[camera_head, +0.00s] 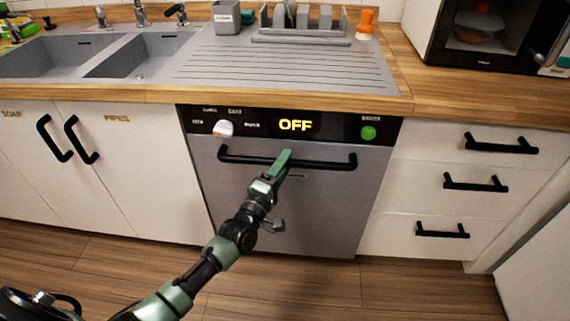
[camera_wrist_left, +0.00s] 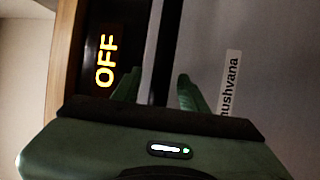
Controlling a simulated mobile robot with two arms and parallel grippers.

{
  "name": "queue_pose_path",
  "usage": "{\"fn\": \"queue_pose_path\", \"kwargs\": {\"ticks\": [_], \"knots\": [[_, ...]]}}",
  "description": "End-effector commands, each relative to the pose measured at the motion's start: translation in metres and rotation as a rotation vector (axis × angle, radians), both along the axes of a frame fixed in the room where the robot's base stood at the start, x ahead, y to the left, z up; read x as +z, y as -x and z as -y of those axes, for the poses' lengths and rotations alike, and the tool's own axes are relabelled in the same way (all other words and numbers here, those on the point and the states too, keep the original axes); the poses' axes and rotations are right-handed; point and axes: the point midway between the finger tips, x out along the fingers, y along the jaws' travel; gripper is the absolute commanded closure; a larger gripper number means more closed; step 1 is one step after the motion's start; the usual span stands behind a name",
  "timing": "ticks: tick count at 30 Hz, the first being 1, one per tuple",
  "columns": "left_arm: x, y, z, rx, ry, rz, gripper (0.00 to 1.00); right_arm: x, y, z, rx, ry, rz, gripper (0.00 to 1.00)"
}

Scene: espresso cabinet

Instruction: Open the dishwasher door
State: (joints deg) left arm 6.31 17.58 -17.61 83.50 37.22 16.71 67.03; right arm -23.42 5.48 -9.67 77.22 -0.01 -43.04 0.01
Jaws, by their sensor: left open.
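The dishwasher door (camera_head: 350,205) is a grey panel, upright and closed under the counter. Its black bar handle (camera_head: 325,161) runs across the top of the door, below a black control strip (camera_head: 345,127) that reads OFF. My left gripper (camera_head: 283,160) is at the middle of the handle and hides part of it. In the left wrist view, the open green fingers (camera_wrist_left: 158,88) lie one on each side of the handle (camera_wrist_left: 166,45), with gaps visible. I cannot tell how deep the bar sits between them. My right gripper is out of view.
White drawers (camera_head: 455,185) stand right of the dishwasher, and a sink cabinet (camera_head: 140,160) stands left. The counter above holds a sink (camera_head: 140,62), a dish rack (camera_head: 300,25) and a microwave (camera_head: 490,35). Open wooden floor (camera_head: 330,285) lies in front of the door.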

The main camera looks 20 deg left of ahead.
Motion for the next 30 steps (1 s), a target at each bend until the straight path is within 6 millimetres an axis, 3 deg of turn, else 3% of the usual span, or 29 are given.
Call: {"fn": "queue_pose_path", "kwargs": {"ticks": [10, 14, 15, 30], "knots": [[0.0003, -0.0048, 0.0011, -0.001, -0.001, -0.002, 0.6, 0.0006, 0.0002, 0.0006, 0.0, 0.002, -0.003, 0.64], [0.0002, -0.0046, 0.001, 0.0, -0.002, -0.002, 0.96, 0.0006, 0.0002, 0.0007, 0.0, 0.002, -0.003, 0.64], [0.0002, -0.0046, 0.001, 0.0, -0.002, -0.002, 1.0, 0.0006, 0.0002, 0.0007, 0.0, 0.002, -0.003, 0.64], [-0.0002, -0.0044, 0.0008, 0.0, -0.003, -0.003, 1.0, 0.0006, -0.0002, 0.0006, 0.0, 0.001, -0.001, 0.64]]}}
